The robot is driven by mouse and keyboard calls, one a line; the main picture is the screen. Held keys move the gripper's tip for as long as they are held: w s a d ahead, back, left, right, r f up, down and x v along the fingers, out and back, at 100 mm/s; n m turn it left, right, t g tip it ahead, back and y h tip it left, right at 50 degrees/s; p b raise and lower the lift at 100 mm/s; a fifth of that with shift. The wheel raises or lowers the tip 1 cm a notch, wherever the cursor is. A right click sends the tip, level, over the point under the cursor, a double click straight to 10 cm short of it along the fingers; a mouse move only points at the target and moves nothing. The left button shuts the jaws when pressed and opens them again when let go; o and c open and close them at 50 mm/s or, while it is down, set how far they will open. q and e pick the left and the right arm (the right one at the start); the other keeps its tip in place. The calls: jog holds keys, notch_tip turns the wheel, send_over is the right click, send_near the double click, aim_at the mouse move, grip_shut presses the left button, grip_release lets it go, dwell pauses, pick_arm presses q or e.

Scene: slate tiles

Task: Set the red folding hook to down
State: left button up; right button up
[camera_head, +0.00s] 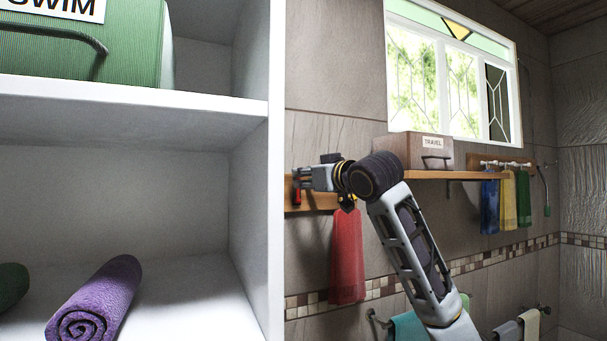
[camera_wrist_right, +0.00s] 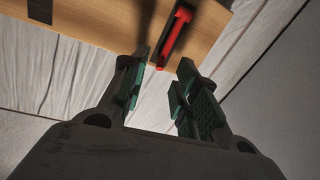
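The red folding hook (camera_head: 297,195) is on the left end of a wooden wall board (camera_head: 318,201), beside the white shelf unit. My right gripper (camera_head: 308,178) is in front of the board, close to the hook. In the wrist view its green-padded fingers (camera_wrist_right: 162,88) are apart with nothing between them; the hook lies just beyond the fingertips. My left gripper is out of view.
A white shelf unit (camera_head: 256,150) with a purple rolled towel (camera_head: 95,300) fills the left. A red towel (camera_head: 347,257) hangs below my right wrist. A wooden shelf with a TRAVEL box (camera_head: 420,152) and a rack with towels (camera_head: 508,201) are to the right.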

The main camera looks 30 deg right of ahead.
jog(key=shift+w+a, duration=0.1)
jog(key=shift+w, duration=0.85)
grip_shut()
